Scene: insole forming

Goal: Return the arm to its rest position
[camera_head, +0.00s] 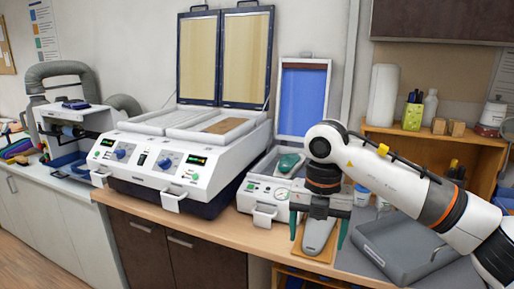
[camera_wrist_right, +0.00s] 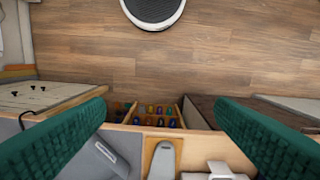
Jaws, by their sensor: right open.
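My right gripper (camera_head: 319,235) is open at the front edge of the bench, with its arm reaching in from the right. Its two green fingers stand wide apart in the right wrist view (camera_wrist_right: 160,110), with nothing held between them. A grey insole-shaped piece (camera_head: 318,240) lies on a small wooden board below and between the fingers; it also shows in the right wrist view (camera_wrist_right: 162,160). My left gripper is not in view.
A white two-station machine (camera_head: 150,180) with raised lids stands left of the arm. A smaller machine (camera_head: 265,192) with a blue open lid is beside it, partly behind my gripper. A wooden shelf (camera_head: 430,150) stands behind.

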